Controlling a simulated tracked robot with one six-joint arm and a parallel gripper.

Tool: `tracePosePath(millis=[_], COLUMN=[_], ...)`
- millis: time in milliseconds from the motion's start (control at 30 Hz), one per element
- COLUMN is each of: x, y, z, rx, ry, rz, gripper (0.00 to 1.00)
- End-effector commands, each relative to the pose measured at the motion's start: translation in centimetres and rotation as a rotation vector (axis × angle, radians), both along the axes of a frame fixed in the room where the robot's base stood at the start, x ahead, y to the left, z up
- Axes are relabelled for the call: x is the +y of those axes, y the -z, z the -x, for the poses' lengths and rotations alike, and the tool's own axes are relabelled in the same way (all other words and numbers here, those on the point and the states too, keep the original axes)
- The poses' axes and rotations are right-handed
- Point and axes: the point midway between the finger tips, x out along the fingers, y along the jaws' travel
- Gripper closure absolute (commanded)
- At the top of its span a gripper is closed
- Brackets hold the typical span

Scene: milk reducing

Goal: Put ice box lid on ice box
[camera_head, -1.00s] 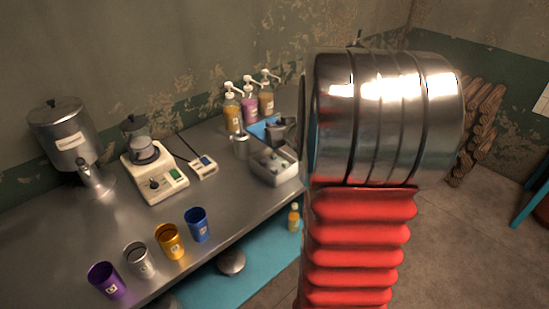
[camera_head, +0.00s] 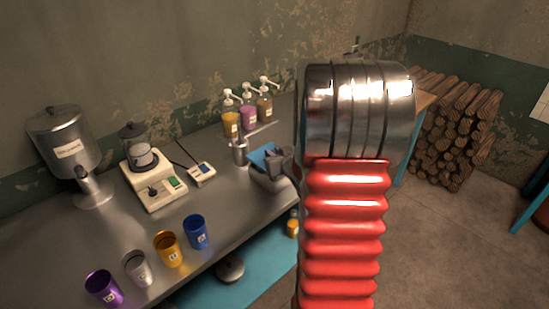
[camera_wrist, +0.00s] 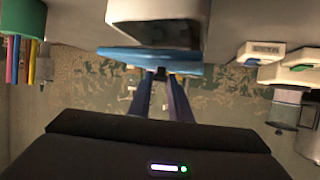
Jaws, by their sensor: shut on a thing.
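My gripper (camera_head: 280,157) is shut on the lid. In the wrist view, which is upside down, the gripper fingers (camera_wrist: 161,74) pinch the lid (camera_wrist: 125,53) beside the ice box (camera_wrist: 158,10). I cannot tell whether the lid touches the rim. My arm hides the box's right side.
Pump bottles (camera_head: 248,117) stand behind the box, and a metal cup (camera_head: 239,151) is to its left. A blender on a scale (camera_head: 150,180) and coloured cups (camera_head: 168,249) are farther left.

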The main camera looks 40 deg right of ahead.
Motion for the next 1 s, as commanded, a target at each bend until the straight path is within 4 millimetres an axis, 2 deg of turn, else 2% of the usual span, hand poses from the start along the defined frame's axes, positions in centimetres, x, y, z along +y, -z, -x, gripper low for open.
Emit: tracePosePath(millis=[33, 167, 1000], x=[0.0, 0.0, -0.1], y=[0.7, 1.6, 2.8], z=[0.0, 0.0, 0.1], rx=[0.002, 0.0, 0.0], ry=[0.001, 0.0, 0.002], rz=[-0.004, -0.001, 0.0], gripper=[1.0, 1.0, 1.0])
